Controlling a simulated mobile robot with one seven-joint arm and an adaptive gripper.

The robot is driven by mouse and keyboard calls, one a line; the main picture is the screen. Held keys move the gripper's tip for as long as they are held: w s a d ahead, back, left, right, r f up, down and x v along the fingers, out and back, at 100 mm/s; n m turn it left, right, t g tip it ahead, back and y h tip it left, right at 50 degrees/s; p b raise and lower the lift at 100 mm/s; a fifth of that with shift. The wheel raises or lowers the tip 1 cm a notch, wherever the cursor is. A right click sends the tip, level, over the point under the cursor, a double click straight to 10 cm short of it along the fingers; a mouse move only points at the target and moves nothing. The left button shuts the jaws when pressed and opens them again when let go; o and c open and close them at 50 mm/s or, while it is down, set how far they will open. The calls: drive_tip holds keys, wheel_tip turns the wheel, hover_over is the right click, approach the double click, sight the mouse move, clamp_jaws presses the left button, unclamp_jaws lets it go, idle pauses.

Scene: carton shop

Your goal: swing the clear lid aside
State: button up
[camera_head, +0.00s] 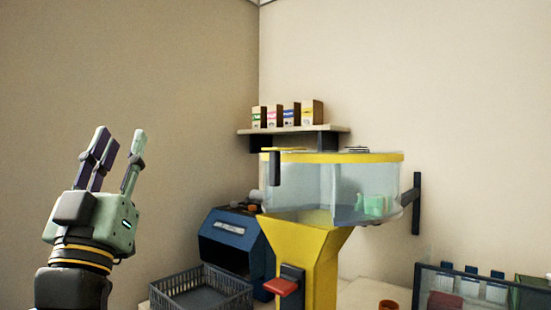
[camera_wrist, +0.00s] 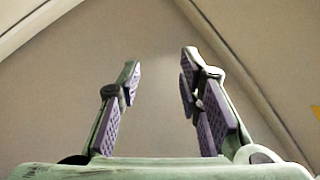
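The clear lid is hard to make out. A clear bin (camera_head: 345,187) with a yellow top rim (camera_head: 370,158) sits on a yellow hopper (camera_head: 305,245) right of centre in the head view. A dark upright handle (camera_head: 274,168) hangs at the bin's front left. Pale green items (camera_head: 374,205) lie inside at the right. My gripper (camera_head: 120,135) is raised at the left, well apart from the bin, with its fingers pointing up. In the wrist view my gripper (camera_wrist: 160,80) has its fingers spread, with nothing between them.
A wall shelf (camera_head: 300,131) with several small cartons stands behind the bin. A blue machine (camera_head: 232,240) and a grey basket (camera_head: 200,290) are left of the hopper. A red paddle (camera_head: 281,286) juts from its front. A clear-sided rack (camera_head: 475,290) stands at lower right.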

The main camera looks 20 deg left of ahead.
drive_tip(key=w+d+r+m+g+h, duration=0.1)
drive_tip(key=w+d+m+h, duration=0.25)
drive_tip(key=h, duration=0.25)
drive_tip(key=w+d+m+g+h, duration=0.1)
drive_tip(key=w+d+m+h, duration=0.15)
drive_tip(key=w+h, duration=0.3)
drive_tip(key=m+g+h+p, duration=0.2)
drive_tip(key=m+g+h, duration=0.2)
drive_tip(key=g+h, duration=0.25)
approach(272, 165)
drive_tip(key=r, duration=0.1)
drive_tip(key=shift+g+y, duration=0.35)
drive_tip(key=shift+y, duration=0.05)
drive_tip(key=p+x, duration=0.3)
drive_tip(key=x, duration=0.8)
drive_tip(key=shift+d+f, duration=0.1)
drive_tip(key=shift+f, duration=0.05)
drive_tip(key=shift+s, duration=0.1)
drive_tip(key=shift+c, duration=0.6)
clamp_jaws()
